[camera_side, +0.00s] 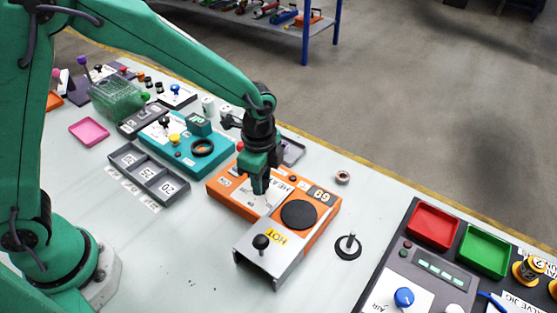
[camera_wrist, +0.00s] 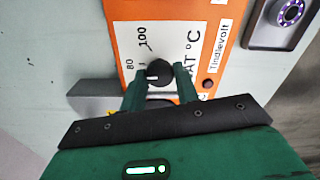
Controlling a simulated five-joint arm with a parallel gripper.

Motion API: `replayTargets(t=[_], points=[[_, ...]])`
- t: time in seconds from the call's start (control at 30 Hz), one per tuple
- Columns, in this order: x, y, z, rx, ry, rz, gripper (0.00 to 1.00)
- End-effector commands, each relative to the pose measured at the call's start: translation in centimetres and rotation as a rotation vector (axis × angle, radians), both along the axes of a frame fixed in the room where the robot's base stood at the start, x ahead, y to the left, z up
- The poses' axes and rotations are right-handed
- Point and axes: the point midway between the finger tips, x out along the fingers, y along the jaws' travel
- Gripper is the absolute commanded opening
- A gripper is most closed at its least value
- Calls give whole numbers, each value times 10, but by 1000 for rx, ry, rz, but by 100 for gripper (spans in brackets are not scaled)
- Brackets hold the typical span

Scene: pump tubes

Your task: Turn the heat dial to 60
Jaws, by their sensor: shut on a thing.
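The orange heater box (camera_side: 326,214) stands on the table in the middle of the side view. Its white dial plate (camera_wrist: 130,38) shows 80 and 100 marks in the wrist view; other marks are hidden by my fingers. The black heat dial (camera_wrist: 158,70) sits between my two green fingertips, with a short white pointer line on its face toward the left of the picture. My gripper (camera_side: 260,186) points down over the plate and is shut on the dial. The box's small dark display (camera_side: 321,195) shows digits too small to read surely.
A grey HOT guard (camera_side: 277,262) with a black knob covers the heater's near end, beside a round black plate (camera_side: 298,214). A teal device (camera_side: 180,150) and grey numbered tray (camera_side: 148,175) stand left. A dark console (camera_side: 420,265) stands right.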

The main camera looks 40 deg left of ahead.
Motion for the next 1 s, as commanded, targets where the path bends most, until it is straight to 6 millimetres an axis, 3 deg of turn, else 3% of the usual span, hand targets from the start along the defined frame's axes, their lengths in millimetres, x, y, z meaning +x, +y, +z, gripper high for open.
replayTargets(t=[1.0], points=[[0, 0, 1, 0, 0, 841, 8]])
